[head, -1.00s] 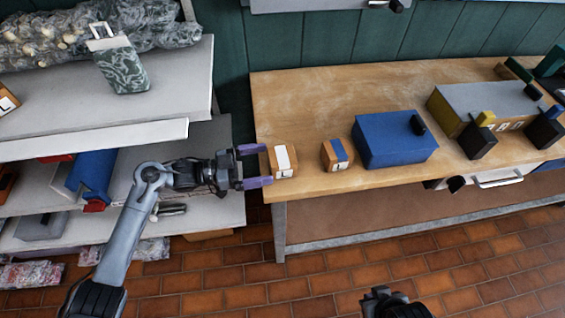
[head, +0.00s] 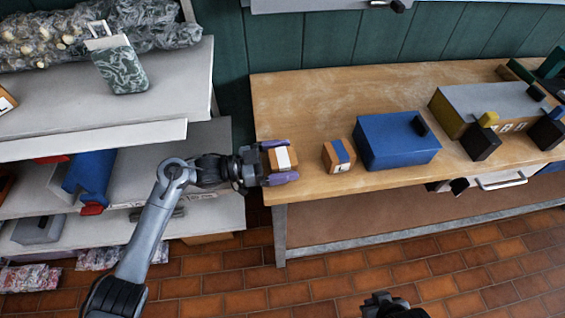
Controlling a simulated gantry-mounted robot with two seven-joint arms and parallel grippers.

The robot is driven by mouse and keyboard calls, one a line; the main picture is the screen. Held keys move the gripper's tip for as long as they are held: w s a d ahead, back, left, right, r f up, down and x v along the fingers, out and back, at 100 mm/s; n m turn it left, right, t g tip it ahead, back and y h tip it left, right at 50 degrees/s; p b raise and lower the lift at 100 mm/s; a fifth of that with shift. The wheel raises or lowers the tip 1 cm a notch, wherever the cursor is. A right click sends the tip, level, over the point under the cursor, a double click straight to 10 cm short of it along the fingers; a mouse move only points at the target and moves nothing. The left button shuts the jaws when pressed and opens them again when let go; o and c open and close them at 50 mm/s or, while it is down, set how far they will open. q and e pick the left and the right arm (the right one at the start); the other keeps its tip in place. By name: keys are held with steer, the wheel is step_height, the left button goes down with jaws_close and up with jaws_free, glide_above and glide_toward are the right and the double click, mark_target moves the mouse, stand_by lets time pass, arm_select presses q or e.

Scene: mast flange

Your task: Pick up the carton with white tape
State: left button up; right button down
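The carton with white tape (head: 283,158) is a small brown box on the left end of the wooden workbench (head: 340,95). My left gripper (head: 282,161) reaches in from the left with its purple fingers on the far and near sides of this carton. The fingers look spread around it, and I cannot see a clear grip or any lift. A similar carton with blue tape (head: 337,156) stands just to the right, apart from the fingers. My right gripper (head: 385,303) shows only partly at the bottom edge, and its fingers are unclear.
A blue box (head: 395,141) stands right of the cartons, with a grey-topped yellow case (head: 485,100) farther right. Grey shelves (head: 100,100) stand left of the bench, across a gap. The bench's back left is clear.

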arm_select(q)
steer(key=c, duration=1.1)
steer(key=shift+r, duration=0.1)
